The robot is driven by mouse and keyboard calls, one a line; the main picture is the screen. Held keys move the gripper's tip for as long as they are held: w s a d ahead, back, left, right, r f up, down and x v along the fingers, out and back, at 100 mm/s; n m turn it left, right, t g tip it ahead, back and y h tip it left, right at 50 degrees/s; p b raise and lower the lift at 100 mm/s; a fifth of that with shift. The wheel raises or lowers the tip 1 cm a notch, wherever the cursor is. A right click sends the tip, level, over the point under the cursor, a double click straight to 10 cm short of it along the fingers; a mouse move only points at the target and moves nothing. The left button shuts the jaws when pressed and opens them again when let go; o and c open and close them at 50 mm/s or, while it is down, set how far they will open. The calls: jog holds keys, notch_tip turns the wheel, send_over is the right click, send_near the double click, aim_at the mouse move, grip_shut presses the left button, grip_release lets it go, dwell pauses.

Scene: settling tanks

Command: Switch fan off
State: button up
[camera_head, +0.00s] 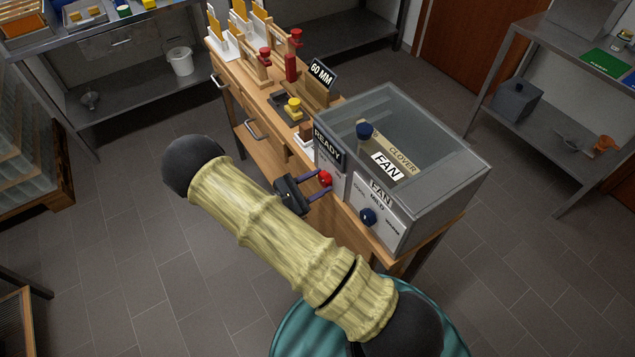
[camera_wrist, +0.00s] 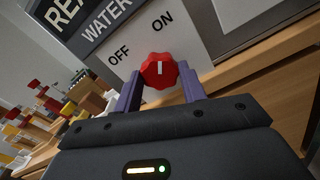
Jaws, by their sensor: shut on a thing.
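The fan panel (camera_head: 379,212) is a pale plate labelled FAN on the front of a glass-topped tank, with a dark blue knob (camera_head: 368,216) low on it. The small print around that knob is too small to read. My gripper (camera_head: 322,183) is left of it, at a red knob (camera_head: 325,178) on the neighbouring panel. In the wrist view my gripper (camera_wrist: 160,88) has its purple fingers on both sides of this red knob (camera_wrist: 159,70), shut on it. That panel reads WATER, with OFF at left and ON at right; the knob's white mark points roughly between them.
The glass tank (camera_head: 440,165) stands on a wooden bench (camera_head: 265,95); inside show a FAN label and a CLOVER label. A READY sign (camera_head: 328,146) stands above the red knob. Wooden stands with red and yellow parts fill the bench's far end. Grey floor lies clear at left.

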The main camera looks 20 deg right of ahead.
jog(key=shift+r+n, duration=0.15)
jog(key=shift+n, duration=0.25)
jog(key=n+p, duration=0.1)
jog(key=n, duration=0.1)
jog(key=shift+w+d+n, duration=0.1)
jog(key=shift+n, duration=0.3)
jog(key=n+p, duration=0.1)
jog(key=n, duration=0.2)
jog(key=shift+w+r+n, duration=0.1)
jog(key=shift+n, duration=0.6)
jog(key=n+p, duration=0.1)
jog(key=n, duration=0.4)
jog(key=shift+p, duration=0.3)
jog(key=shift+n, duration=0.5)
jog(key=o, duration=1)
jog(key=shift+f, duration=0.2)
